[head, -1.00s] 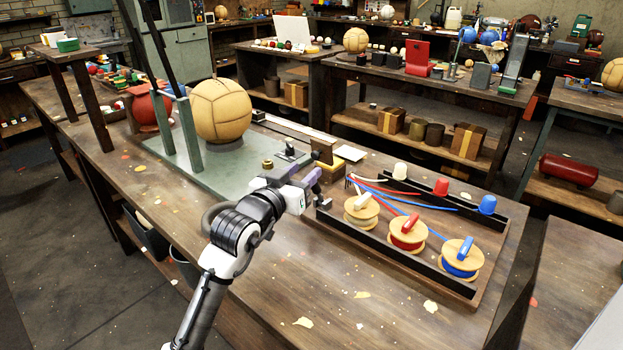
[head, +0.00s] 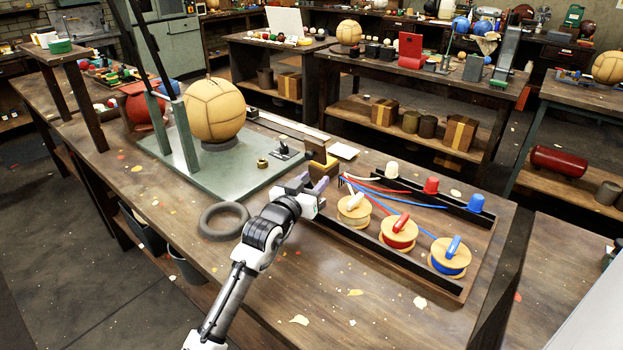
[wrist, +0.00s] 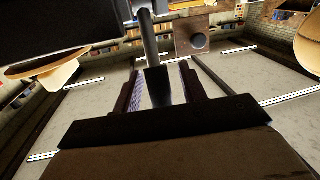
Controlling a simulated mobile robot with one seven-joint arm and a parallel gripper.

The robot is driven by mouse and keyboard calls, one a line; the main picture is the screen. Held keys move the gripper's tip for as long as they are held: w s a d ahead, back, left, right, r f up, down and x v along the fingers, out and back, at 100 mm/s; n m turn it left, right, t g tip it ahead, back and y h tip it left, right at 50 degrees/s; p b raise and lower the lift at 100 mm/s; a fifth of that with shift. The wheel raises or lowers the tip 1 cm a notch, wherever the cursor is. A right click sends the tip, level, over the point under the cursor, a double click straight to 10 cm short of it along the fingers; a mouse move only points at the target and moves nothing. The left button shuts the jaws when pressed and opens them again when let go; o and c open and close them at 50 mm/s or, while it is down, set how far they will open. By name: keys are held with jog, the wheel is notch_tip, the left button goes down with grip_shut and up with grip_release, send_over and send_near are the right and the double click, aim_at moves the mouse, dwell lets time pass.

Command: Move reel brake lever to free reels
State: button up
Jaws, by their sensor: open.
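The reel tray (head: 385,268) holds three wooden reels: one with white thread (head: 354,210), one with red (head: 398,233) and one with blue (head: 449,256). My gripper (head: 311,187) is at the tray's left end, beside the front black rail. In the wrist view my gripper (wrist: 160,88) is open. A dark rod with a block at its end, which looks like the brake lever (wrist: 149,38), stands between the fingers. I cannot tell whether they touch it. In the head view the lever is hidden by my gripper.
A leather ball (head: 214,108) sits on a green metal base (head: 225,165) to the left. A dark ring (head: 223,220) lies on the bench near my arm. White, red and blue threads run to thimble-like caps at the back rail. The front bench top is mostly clear.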

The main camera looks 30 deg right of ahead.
grip_shut()
